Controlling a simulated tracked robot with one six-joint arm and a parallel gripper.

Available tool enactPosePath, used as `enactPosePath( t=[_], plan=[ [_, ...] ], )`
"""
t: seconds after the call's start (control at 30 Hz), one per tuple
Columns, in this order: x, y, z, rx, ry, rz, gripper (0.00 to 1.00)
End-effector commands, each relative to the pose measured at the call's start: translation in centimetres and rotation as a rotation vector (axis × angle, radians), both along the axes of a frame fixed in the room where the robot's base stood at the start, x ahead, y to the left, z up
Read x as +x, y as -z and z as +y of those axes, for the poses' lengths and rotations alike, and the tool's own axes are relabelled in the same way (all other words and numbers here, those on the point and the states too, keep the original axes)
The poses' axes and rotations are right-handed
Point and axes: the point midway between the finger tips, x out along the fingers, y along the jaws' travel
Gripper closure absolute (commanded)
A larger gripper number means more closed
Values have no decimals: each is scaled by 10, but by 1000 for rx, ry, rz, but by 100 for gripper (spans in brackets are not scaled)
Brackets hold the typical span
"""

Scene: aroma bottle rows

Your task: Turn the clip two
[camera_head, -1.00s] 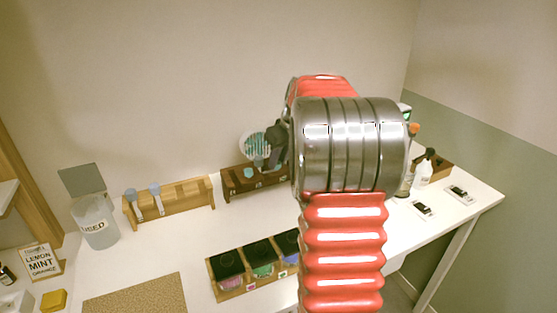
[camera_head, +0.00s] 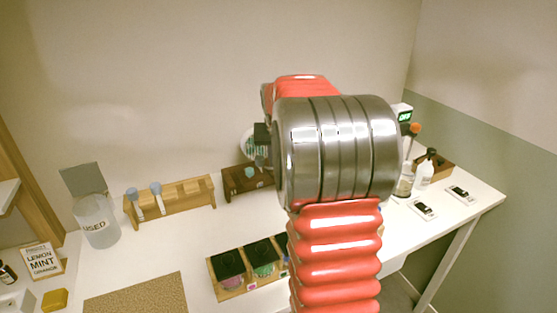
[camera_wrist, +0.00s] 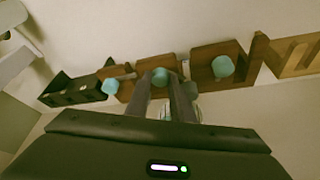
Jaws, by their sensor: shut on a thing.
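My gripper (camera_wrist: 166,92) points at the wooden racks by the back wall. Its two fingers are close together, with a teal round end (camera_wrist: 160,77) at their tips; the body of the held thing is mostly hidden. A pale, clear round shape shows behind the fingers, too covered to name. Two more teal ends stand at either side, one at left (camera_wrist: 110,87) and one at right (camera_wrist: 223,66). In the head view my arm covers the fingers. I cannot pick out a clip for certain.
A wooden rack (camera_head: 205,191) holds two blue-topped droppers. A dark wooden stand (camera_head: 235,182) is right of it. A clear bin (camera_head: 97,222) stands at left. A tray of dark-lidded jars (camera_head: 232,291) is in front. Bottles (camera_head: 424,172) stand at right.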

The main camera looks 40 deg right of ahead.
Motion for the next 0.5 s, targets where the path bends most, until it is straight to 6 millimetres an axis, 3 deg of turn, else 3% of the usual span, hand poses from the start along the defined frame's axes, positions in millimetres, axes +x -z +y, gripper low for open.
enactPosePath(
  t=[0.5],
  plan=[
    [3,0,1,-4,380,1,100]
  ],
)
